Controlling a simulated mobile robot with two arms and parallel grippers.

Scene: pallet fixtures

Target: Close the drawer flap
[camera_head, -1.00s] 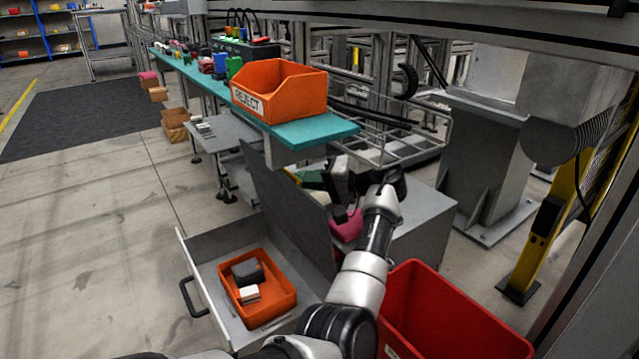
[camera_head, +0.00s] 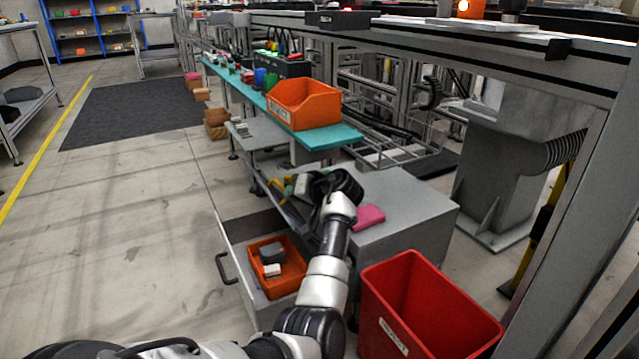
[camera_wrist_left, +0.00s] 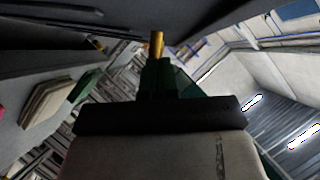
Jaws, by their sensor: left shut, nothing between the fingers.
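The grey drawer (camera_head: 240,262) stands pulled out of the grey cabinet (camera_head: 415,208), with its black handle at the left. The dark grey flap (camera_head: 293,214) stands raised along the drawer's side next to the cabinet, partly hidden by my left arm. My left gripper (camera_head: 276,184) has green fingers and yellow tips. It is shut and empty at the flap's upper far end; contact cannot be told. In the left wrist view its fingertips (camera_wrist_left: 157,44) are together below a dark surface that I cannot identify for sure. My right gripper is not in view.
An orange tray (camera_head: 290,286) with a dark block and a white block lies in the drawer. A pink item (camera_head: 369,217) lies on the cabinet top. A red bin (camera_head: 425,310) stands at the front right. A teal bench (camera_head: 335,137) with an orange bin (camera_head: 303,103) is behind.

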